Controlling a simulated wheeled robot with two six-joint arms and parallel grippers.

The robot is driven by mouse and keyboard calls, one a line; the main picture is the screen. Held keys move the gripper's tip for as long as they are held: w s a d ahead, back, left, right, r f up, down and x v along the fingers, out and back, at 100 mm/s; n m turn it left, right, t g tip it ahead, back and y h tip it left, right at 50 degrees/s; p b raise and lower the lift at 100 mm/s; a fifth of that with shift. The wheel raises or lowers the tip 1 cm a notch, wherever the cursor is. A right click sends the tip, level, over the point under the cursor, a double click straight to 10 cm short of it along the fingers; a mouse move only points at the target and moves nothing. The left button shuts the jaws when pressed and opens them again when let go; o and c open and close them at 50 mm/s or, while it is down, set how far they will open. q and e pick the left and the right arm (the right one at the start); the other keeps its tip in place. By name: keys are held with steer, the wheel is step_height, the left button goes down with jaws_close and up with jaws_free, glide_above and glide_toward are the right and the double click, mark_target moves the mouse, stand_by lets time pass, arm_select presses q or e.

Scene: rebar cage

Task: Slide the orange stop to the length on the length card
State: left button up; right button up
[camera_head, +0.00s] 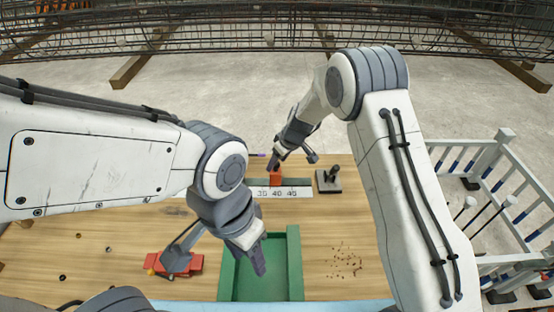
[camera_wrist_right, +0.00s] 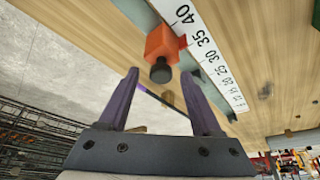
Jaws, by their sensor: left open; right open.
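The orange stop (camera_head: 275,177) sits on the rail beside the white number scale (camera_head: 264,192) at the back of the bench. In the right wrist view the orange stop (camera_wrist_right: 162,43), with a black knob (camera_wrist_right: 160,72), is by the scale (camera_wrist_right: 205,50) between the 40 and 35 marks. My right gripper (camera_head: 279,158) is open just behind the stop; its purple fingers (camera_wrist_right: 160,92) are spread, with the knob just beyond their tips. My left gripper (camera_head: 258,262) hangs over the green tray, its fingertips small in view. I cannot make out the length card.
The green tray (camera_head: 225,288) is at the front middle. A red tool (camera_head: 180,264) lies left of it, and brown bits (camera_head: 345,262) lie to its right. A dark device (camera_head: 328,181) stands right of the scale. A white railing (camera_head: 480,160) borders the right side.

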steer(key=shift+a+f, duration=0.1)
steer(key=shift+f, duration=0.1)
jaws_close()
stand_by(0.5)
stand_by(0.9)
